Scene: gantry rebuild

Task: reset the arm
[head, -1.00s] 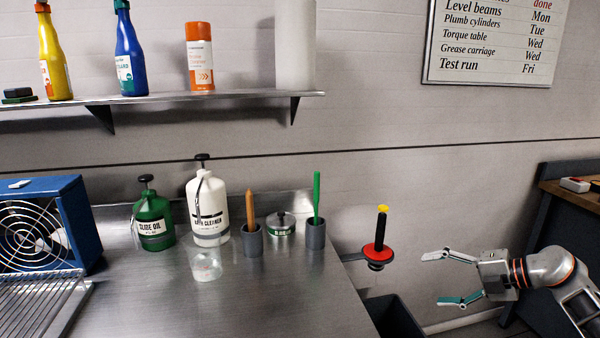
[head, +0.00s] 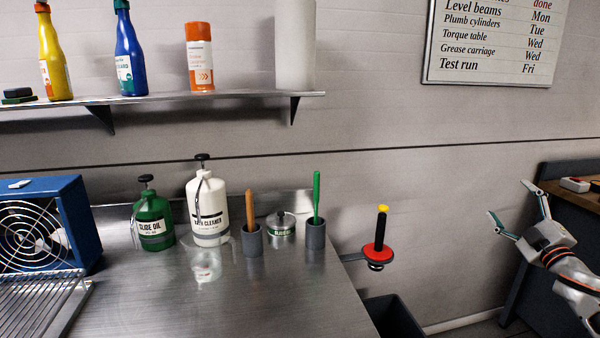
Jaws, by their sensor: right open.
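My right gripper (head: 514,211) is at the right side of the head view, with its two fingers spread apart and nothing between them. It points up and to the left, in the air to the right of the metal bench. The right arm comes in from the lower right corner. My left gripper is not in view.
The metal bench (head: 200,300) carries a green oil bottle (head: 154,220), a white cleaner bottle (head: 207,210) and grey cups. A red holder with a black handle (head: 379,250) juts out beside it. A wooden-topped bench (head: 575,194) stands behind my gripper.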

